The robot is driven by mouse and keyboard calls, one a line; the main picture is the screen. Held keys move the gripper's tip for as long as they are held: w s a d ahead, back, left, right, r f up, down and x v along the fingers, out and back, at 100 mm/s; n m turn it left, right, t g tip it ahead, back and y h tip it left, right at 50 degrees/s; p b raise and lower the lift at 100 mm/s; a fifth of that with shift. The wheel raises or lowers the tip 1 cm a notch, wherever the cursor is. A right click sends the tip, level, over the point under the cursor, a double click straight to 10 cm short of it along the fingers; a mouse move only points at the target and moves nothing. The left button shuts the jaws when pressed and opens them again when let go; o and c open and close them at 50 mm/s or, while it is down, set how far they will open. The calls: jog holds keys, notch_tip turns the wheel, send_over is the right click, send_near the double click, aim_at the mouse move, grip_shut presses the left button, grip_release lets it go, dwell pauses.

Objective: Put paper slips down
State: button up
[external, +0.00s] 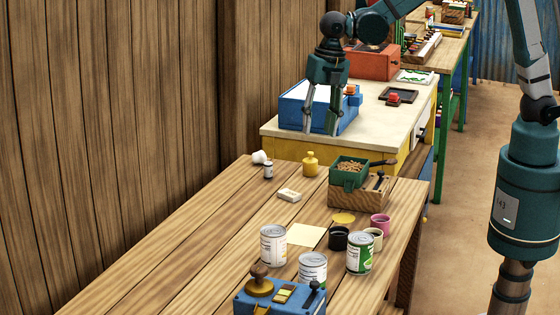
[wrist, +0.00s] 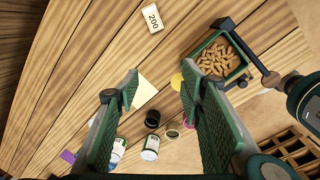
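A pale cream paper slip (external: 305,235) lies flat on the wooden table, behind the cans. In the wrist view, the slip (wrist: 146,90) shows partly behind the left finger.
Three cans (external: 273,245) stand near the slip, with small cups (external: 339,238) and a yellow disc (external: 343,219) to its right. A block marked 200 (wrist: 153,18) lies farther back. A green tray of pellets (external: 352,168) sits on a wooden box. The table's left side is clear.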

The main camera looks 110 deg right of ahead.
jog(key=s+a+r+m+t, duration=0.2)
jog(key=s+a+r+m, duration=0.7)
jog(key=s+a, duration=0.45)
jog(key=s+a+m+t, duration=0.1)
jog(key=s+a+m, duration=0.3)
jog(key=s, duration=0.4)
jog(key=s+a+m+t, duration=0.2)
jog(key=s+a+m, duration=0.2)
jog(key=s, duration=0.5)
jog(key=shift+s+a+r+m+t, duration=0.2)
jog(key=shift+a+r+m+t, duration=0.15)
jog(key=shift+a, duration=0.2)
jog(key=shift+f, duration=0.1)
